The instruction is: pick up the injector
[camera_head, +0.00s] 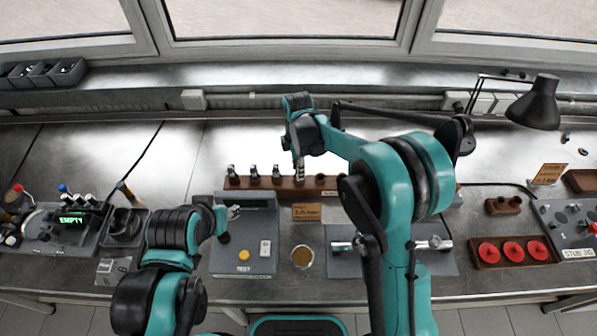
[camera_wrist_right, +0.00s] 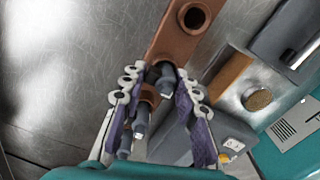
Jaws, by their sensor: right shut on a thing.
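Several dark injectors with pale metal tips, one of them (camera_head: 254,173), stand upright in a row in a brown rack (camera_head: 242,184) at the back middle of the bench. My right gripper (camera_head: 300,170) points down at the rack, to the right of three standing injectors. It is shut on an injector (camera_wrist_right: 165,82); the fingers of the right gripper (camera_wrist_right: 163,92) are on both sides of it in the wrist view. I cannot tell whether this injector is clear of its hole. The rack (camera_wrist_right: 172,42) has an empty hole beyond it. My left gripper (camera_head: 232,212) hangs over the grey test unit; its jaws are too small to read.
A grey unit (camera_head: 238,262) with a yellow button stands in front of the rack. A round brass-coloured dish (camera_head: 302,256) is beside it. Red discs sit in a brown tray (camera_head: 474,263) at right. A black lamp (camera_head: 537,103) stands back right. The bench behind the rack's left end is clear.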

